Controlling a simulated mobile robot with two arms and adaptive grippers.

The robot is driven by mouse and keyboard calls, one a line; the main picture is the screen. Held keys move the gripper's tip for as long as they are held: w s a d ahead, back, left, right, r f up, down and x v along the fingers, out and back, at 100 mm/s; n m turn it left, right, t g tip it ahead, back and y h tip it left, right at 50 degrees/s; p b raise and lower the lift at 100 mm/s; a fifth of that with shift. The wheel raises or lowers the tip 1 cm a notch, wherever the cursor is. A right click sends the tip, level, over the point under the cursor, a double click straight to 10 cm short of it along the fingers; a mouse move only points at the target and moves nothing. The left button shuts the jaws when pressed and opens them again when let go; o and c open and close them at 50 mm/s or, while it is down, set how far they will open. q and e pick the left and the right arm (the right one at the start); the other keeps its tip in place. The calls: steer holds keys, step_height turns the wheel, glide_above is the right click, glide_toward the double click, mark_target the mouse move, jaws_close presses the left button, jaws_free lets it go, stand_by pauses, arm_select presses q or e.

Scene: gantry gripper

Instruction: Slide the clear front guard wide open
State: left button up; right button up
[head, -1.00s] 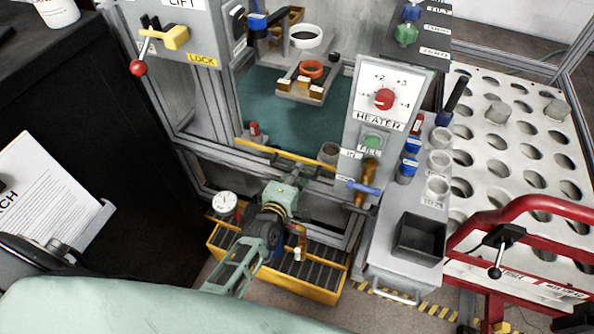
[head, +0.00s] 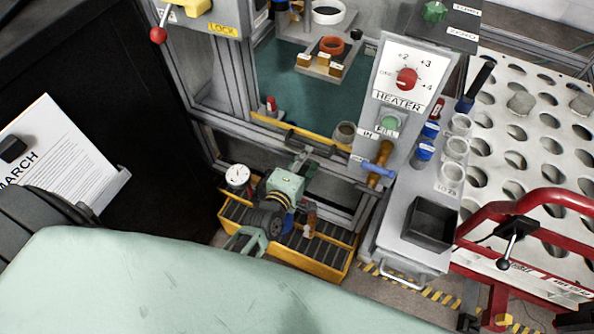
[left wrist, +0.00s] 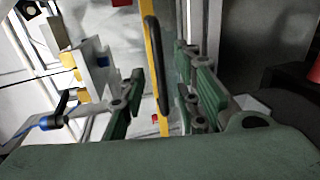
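The clear front guard shows as a see-through panel with a yellow strip (head: 268,120) along its edge, low at the front of the machine's opening. A black bar handle (left wrist: 153,65) stands along the yellow strip in the left wrist view. My left gripper (head: 303,158) is at the strip in the head view, near its middle. In the left wrist view my left gripper (left wrist: 158,92) has its green fingers apart, one each side of the strip and handle. My right gripper is not in view.
Right of the opening stands the heater panel (head: 398,85), with a blue-handled valve (head: 378,171) below. A red rail (head: 540,200) is at the right, the lock box (head: 215,18) at upper left.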

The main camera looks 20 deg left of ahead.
arm_select(q)
steer(key=v, duration=0.7)
steer(key=shift+s, duration=0.2)
steer(key=shift+d+r, duration=0.1)
